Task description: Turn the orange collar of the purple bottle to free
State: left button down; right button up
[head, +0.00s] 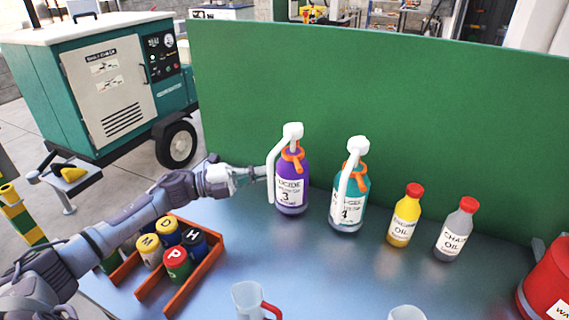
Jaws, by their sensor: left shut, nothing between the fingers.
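The purple bottle (291,180) stands upright on the blue-grey table, with a white label marked 3. It has a white pump head (292,130) with a long spout hanging down on its left side. Its orange collar (293,154) sits at the neck, below the pump head. My left gripper (264,172) is shut and empty, just left of the bottle beside the white spout. I cannot tell whether its tips touch the spout. My right gripper is not in view.
A teal bottle (348,203) with a similar pump and orange collar stands close on the right. Beyond it are a yellow bottle (404,217) and a grey bottle (455,231). An orange crate (205,268) with several canisters lies below my left arm. A green panel (400,100) stands behind.

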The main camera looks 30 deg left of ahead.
aim_at(299, 152)
pick_arm(q)
jog(key=p+x, duration=0.1)
jog(key=x, duration=0.4)
jog(key=shift+w+d+p, duration=0.2)
jog(key=shift+d+p, duration=0.05)
jog(key=shift+p, duration=0.1)
